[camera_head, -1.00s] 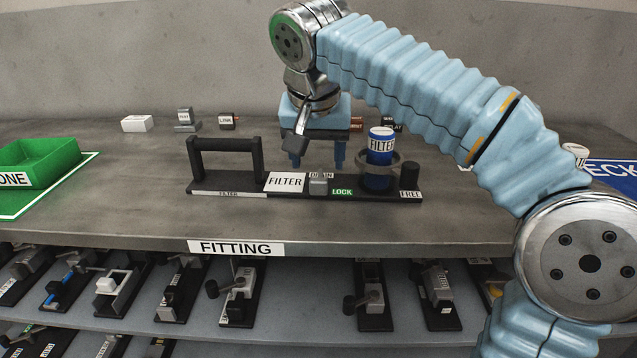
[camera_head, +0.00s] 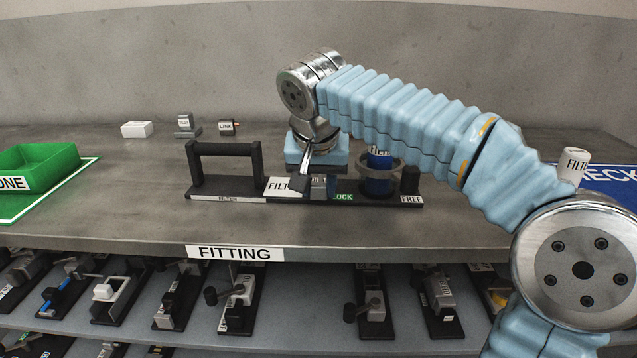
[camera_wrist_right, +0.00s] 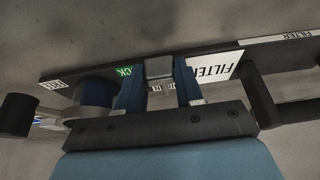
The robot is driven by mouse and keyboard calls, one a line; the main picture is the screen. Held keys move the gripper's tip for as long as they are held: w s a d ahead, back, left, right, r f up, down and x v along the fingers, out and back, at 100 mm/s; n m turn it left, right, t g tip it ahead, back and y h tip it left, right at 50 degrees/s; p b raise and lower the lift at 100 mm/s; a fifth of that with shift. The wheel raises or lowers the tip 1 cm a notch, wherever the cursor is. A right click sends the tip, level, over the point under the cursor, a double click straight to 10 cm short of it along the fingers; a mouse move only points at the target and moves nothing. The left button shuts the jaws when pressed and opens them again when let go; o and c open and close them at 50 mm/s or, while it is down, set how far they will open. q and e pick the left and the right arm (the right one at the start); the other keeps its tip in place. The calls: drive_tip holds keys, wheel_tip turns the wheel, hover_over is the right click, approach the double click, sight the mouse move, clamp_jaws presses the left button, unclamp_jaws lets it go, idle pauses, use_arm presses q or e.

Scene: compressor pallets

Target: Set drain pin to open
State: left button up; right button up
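The filter fitting is a black base (camera_head: 235,199) with a black handle (camera_head: 225,148), a FILTER label and a blue filter canister (camera_head: 379,163) in a grey ring. The drain pin's small grey block (camera_wrist_right: 159,68) sits between the FILTER label and the green LOCK mark. My right gripper (camera_head: 318,186) has come down over it. In the right wrist view its blue fingers (camera_wrist_right: 160,85) stand close on both sides of the block and look shut on it. The DRAIN label is largely hidden. My left gripper is not in view.
A green tray (camera_head: 70,162) stands at the left on a green mat. A white FILTER cylinder (camera_head: 573,165) stands by the blue CHECK mat (camera_head: 615,176) at the right. Small parts stand at the back. Several fittings fill the shelf below the FITTING label (camera_head: 235,253).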

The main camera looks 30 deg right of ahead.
clamp_jaws()
drive_tip(key=s+a, duration=0.1)
drive_tip(key=s, duration=0.1)
drive_tip(key=s+a+b, duration=0.1)
drive_tip(key=s+a, duration=0.1)
drive_tip(key=s, duration=0.1)
drive_tip(key=shift+a, duration=0.2)
drive_tip(key=o, duration=0.8)
unclamp_jaws()
drive_tip(key=p+v, duration=0.3)
drive_tip(key=v, duration=1)
drive_tip(key=shift+s+r, duration=0.15)
drive_tip(key=shift+r, duration=0.2)
